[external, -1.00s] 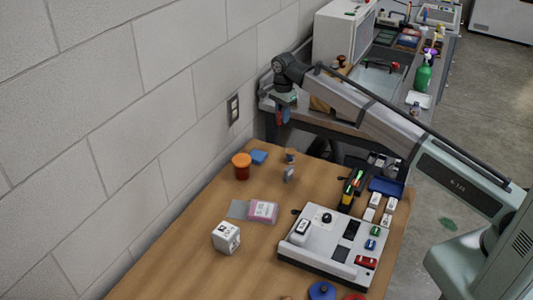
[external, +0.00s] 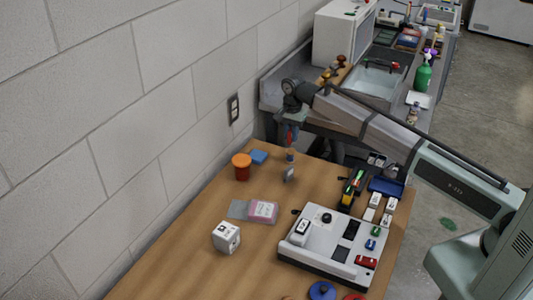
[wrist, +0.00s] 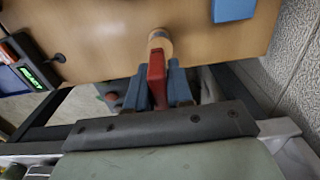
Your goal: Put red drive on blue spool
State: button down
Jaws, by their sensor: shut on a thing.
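My gripper (external: 291,135) hangs at the far end of the wooden table. It is shut on the red drive (wrist: 157,75), which sticks out between the blue-grey fingers. A small upright spool (external: 290,156) with a tan top and a bluish middle stands on the table just below my gripper. In the wrist view the spool's round tan end (wrist: 160,43) shows just beyond the drive's tip. I cannot tell whether the drive touches the spool; in the external view it looks slightly above it.
A white-topped device (external: 335,240) fills the table's right side. Behind my gripper is a counter with a sink.

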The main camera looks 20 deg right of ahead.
jog(key=shift+f, duration=1.95)
jog(key=shift+f, duration=0.1)
jog(key=c, duration=1)
grip_release()
notch_tip(320, 180, up, 12)
jog(key=shift+r, duration=0.15)
